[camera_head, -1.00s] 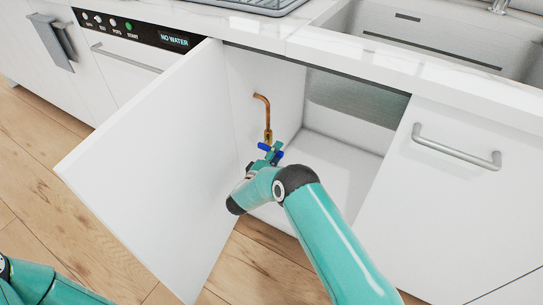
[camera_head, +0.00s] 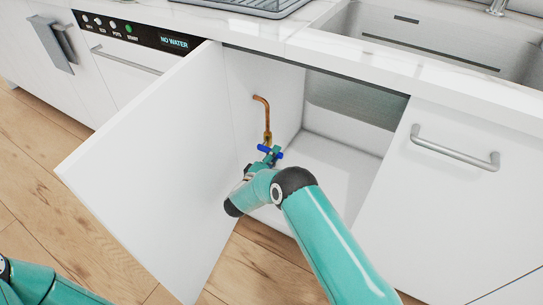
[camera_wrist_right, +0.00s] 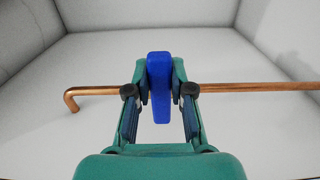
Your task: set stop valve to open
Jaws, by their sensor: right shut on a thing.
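The stop valve sits on a copper pipe (camera_head: 266,112) inside the open sink cabinet. Its brass body (camera_head: 267,138) is at the pipe's lower end. Its blue handle (camera_head: 262,148) lies across the pipe's line. My right gripper (camera_head: 271,154) is at the handle, partly hidden by its own wrist. In the right wrist view, the blue handle (camera_wrist_right: 159,85) stands between the two fingers of my right gripper (camera_wrist_right: 159,91), crosswise to the copper pipe (camera_wrist_right: 255,87) behind it. The gripper is shut on the handle. My left gripper is out of view.
The open white cabinet door (camera_head: 150,165) stands close to the left of my right arm. The dishwasher panel (camera_head: 130,30) reads "NO WATER". A closed door with a handle (camera_head: 455,150) is on the right. The cabinet floor (camera_head: 335,155) is bare.

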